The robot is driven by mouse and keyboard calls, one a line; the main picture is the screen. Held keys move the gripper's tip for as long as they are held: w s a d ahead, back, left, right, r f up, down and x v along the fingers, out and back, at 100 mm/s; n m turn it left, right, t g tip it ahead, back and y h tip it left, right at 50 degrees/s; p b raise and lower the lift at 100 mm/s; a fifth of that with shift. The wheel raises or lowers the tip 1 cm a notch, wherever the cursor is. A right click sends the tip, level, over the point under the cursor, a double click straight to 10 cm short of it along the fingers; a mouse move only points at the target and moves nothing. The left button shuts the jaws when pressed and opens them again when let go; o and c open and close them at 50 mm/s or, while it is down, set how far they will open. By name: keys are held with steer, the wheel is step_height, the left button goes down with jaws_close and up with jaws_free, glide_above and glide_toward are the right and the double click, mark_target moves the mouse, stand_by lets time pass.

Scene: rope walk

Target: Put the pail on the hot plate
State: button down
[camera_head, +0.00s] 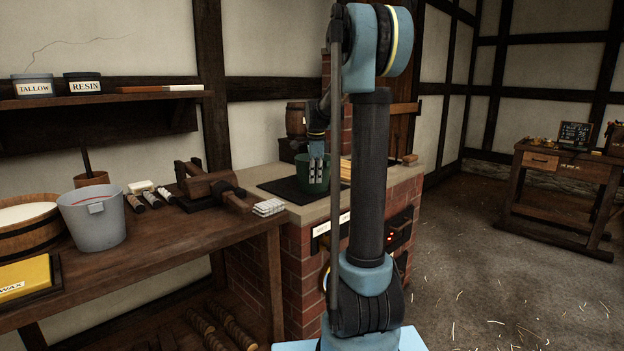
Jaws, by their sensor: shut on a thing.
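A dark green pail (302,174) is upright over the black hot plate (279,189), which is set in the pale top of a brick stove. My gripper (316,177) reaches down to the pail and is shut on its near side. The pail's base looks to be at the plate's surface, but I cannot tell if it touches. My arm hides part of the stove top to the right. A grey pail (92,222) stands on the wooden bench at the left, apart from my gripper.
The wooden bench (165,245) holds a wooden tub (28,222), a yellow wax block (24,280), small brushes and a wooden clamp-like tool (212,185). A small barrel (296,119) is behind the green pail. Open floor lies right, before a far table (565,172).

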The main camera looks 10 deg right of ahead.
steer(key=c, duration=1.8)
jaws_free()
steer(key=shift+r, duration=0.1)
step_height(320, 180, up, 12)
steer(key=s, duration=0.2)
steer(key=s+d+f+n, duration=0.1)
steer(key=s+f+n, duration=0.4)
steer(key=s, duration=0.6)
steer(key=s+f+n, duration=0.5)
steer(key=s, duration=0.6)
steer(key=s+f+n, duration=0.3)
steer(key=s+f, duration=0.2)
steer(key=s+f+n, duration=0.2)
steer(key=s+f, duration=0.3)
steer(key=f, duration=0.1)
steer(key=s+f+n, duration=0.3)
steer(key=s+f, duration=0.2)
steer(key=s, duration=0.1)
steer(key=shift+f+n+t, duration=0.3)
steer(key=shift+f+t, duration=0.05)
steer(key=shift+t, duration=0.05)
